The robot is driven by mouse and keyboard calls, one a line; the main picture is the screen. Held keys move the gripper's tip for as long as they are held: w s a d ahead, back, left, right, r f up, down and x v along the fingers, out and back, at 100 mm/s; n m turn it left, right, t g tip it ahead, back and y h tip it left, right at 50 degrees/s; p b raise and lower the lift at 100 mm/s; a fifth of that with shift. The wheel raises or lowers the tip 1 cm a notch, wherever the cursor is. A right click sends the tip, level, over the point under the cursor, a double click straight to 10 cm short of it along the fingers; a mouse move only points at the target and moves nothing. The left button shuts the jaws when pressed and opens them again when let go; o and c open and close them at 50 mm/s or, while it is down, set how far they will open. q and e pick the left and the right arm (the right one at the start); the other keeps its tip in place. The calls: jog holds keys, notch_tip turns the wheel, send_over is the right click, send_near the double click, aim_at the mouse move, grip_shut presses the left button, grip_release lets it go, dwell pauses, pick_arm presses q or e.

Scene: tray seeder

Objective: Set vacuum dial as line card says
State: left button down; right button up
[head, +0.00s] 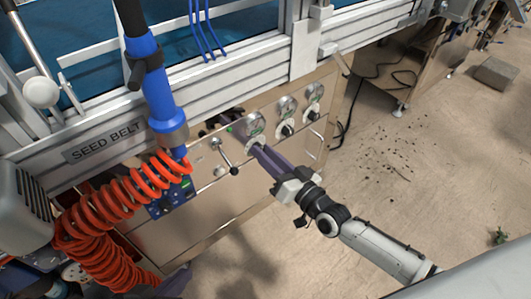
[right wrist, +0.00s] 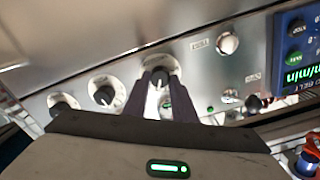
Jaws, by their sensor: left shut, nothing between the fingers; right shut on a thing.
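Three round dials with dark knobs sit in a row on the metal panel. My right gripper (head: 258,148) is shut on the knob of the left dial (head: 255,129), the one nearest the blue control box. In the right wrist view its fingers (right wrist: 158,82) close around that dial knob (right wrist: 160,74). The middle dial (head: 287,113) and the right dial (head: 314,93) are free. The dial labels are too small to read. I make out no line card. What shows of my left gripper (head: 178,279) is a dark finger end, low at the left, partly hidden by the red coil.
A red coiled hose (head: 100,220) and a blue hose fitting (head: 158,85) hang before the panel's left part. A lever (head: 226,158) and the blue control box (head: 172,197) are left of the dials.

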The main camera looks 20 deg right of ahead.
dwell(0.3)
jog(key=o, duration=1)
jog(key=shift+o, duration=0.2)
pick_arm(q)
jog(key=shift+r, duration=0.1)
pick_arm(e)
jog(key=shift+s, duration=0.15)
pick_arm(q)
jog(key=a+p, duration=0.1)
jog(key=p, duration=0.2)
jog(key=shift+s+a+n+y, duration=0.2)
jog(key=shift+a+n+y, duration=0.1)
jog(key=shift+a+y, duration=0.1)
pick_arm(e)
jog(key=v, duration=1)
